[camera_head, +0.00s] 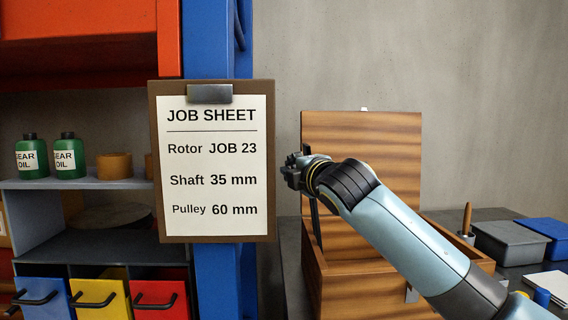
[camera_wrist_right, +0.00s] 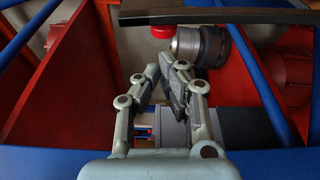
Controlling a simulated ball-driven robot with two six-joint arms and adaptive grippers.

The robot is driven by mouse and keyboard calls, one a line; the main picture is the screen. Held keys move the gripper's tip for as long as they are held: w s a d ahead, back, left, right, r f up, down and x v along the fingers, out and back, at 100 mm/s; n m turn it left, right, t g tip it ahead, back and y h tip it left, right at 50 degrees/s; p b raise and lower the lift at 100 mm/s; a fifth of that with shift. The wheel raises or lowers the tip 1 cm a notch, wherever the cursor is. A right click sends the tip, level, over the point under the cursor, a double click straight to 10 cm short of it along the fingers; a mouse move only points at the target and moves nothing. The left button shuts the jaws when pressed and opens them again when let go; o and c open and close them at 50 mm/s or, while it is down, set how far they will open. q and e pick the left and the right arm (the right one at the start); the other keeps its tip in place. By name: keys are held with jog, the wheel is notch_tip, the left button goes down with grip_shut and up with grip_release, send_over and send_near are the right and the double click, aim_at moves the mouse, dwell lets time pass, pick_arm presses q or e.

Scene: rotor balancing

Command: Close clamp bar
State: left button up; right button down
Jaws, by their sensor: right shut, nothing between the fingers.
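My right gripper (camera_head: 293,172) is at the end of the arm coming in from the right in the head view, in front of an open wooden box. In the right wrist view its fingers (camera_wrist_right: 168,80) are drawn together with nothing held. A dark flat bar (camera_wrist_right: 215,17) crosses the top of that view beyond the fingertips; I cannot tell for sure if it is the clamp bar. Below it is a grey and black cylinder (camera_wrist_right: 205,46) with a red knob (camera_wrist_right: 162,32). The fingers appear apart from them. My left gripper is not in view.
Red plates (camera_wrist_right: 62,85) and blue struts (camera_wrist_right: 270,95) flank the fingers. In the head view, a job sheet clipboard (camera_head: 213,225) hangs left of the gripper, and the wooden box (camera_head: 362,130) stands with its lid raised. Grey (camera_head: 508,240) and blue (camera_head: 545,229) bins sit at right.

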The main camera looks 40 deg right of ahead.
jog(key=x, duration=0.5)
jog(key=shift+w, duration=0.3)
jog(key=shift+d, duration=0.1)
